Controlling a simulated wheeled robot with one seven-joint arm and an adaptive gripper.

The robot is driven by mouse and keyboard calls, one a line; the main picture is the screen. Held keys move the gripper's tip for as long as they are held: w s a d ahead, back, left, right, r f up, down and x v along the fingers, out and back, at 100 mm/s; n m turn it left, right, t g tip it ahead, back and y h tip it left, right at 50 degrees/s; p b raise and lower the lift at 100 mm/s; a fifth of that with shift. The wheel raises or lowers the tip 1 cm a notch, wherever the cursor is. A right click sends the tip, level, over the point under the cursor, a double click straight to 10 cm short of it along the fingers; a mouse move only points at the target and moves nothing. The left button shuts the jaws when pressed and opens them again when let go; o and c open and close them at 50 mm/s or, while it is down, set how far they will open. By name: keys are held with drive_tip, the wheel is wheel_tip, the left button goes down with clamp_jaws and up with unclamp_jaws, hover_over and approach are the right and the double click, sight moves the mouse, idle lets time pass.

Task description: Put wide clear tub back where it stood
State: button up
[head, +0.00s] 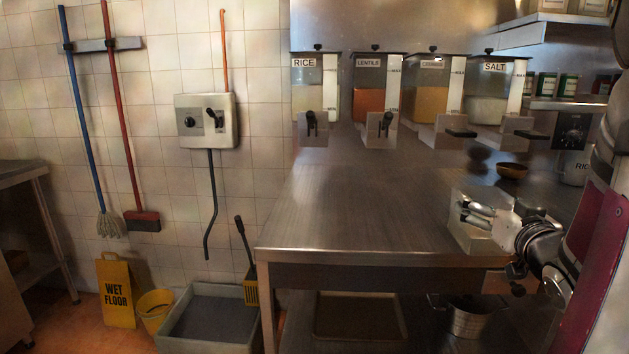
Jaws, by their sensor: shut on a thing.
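The wide clear tub (471,238) is at the right part of the steel counter, close to its front edge. It looks pale and boxy. My gripper (478,212) reaches in from the right and is shut on the tub at its upper part. My gripper and wrist cover the tub's right side. I cannot tell whether the tub's base touches the counter or is held slightly above it.
Dispensers labelled RICE (308,85), LENTILS (370,88) and SALT (490,95), plus one more, line the back wall. A small brown bowl (512,170) and a white container (574,168) stand behind my gripper. The counter (370,205) is clear at left and middle.

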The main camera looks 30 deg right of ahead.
drive_tip(key=w+d+f, duration=0.4)
drive_tip(key=w+d, duration=0.4)
drive_tip(key=w, duration=0.2)
drive_tip(key=shift+w+f, duration=0.35)
drive_tip(key=shift+w, duration=0.05)
drive_tip(key=shift+f, duration=0.1)
drive_tip(key=o, duration=1.8)
drive_tip(key=shift+f, duration=0.1)
drive_tip(key=v, duration=1.2)
